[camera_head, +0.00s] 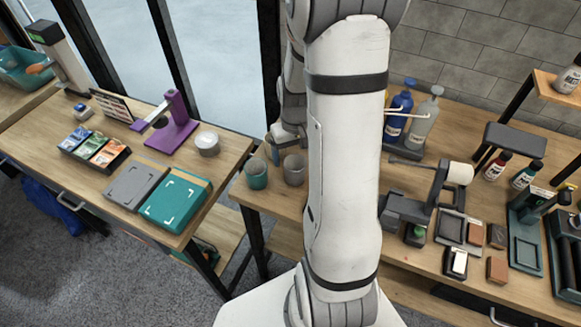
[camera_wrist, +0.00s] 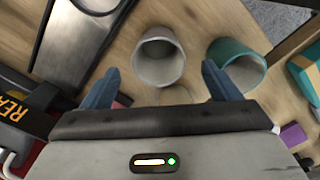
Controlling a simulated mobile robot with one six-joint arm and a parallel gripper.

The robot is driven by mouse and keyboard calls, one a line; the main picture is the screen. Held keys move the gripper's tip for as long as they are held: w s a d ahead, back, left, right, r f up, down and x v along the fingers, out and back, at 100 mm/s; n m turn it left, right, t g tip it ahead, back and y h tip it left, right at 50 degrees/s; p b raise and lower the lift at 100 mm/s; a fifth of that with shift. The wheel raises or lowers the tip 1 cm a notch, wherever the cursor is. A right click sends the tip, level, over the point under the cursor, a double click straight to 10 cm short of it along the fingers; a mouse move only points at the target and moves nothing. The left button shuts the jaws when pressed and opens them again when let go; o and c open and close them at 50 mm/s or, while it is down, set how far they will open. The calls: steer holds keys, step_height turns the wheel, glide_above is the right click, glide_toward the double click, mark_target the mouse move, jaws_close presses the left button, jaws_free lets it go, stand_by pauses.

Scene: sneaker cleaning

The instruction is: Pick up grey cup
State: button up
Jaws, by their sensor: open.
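The grey cup (camera_head: 294,171) stands upright near the left end of the right-hand wooden table, just left of my arm. In the wrist view the grey cup (camera_wrist: 158,62) shows its open mouth, ahead of and roughly centred between my fingertips. A teal cup (camera_head: 256,175) stands close to its left in the head view; in the wrist view the teal cup (camera_wrist: 240,65) is to the right, near the right fingertip. My gripper (camera_wrist: 160,67) is open, with nothing held between its blue fingers. In the head view my arm partly hides the gripper.
A grey metal stand or tray (camera_wrist: 80,35) lies left of the cups in the wrist view. Blue (camera_head: 398,112) and grey (camera_head: 424,118) pump bottles stand right of my arm. The left table (camera_head: 60,120) holds boxes and a purple stand (camera_head: 175,125).

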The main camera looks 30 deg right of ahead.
mark_target(295, 168)
steer(key=shift+d+f+p, duration=0.1)
steer(key=shift+f+p, duration=0.55)
steer(key=shift+f, duration=2.6)
steer(key=shift+c, duration=0.4)
steer(key=c, duration=0.9)
steer(key=shift+c, duration=0.2)
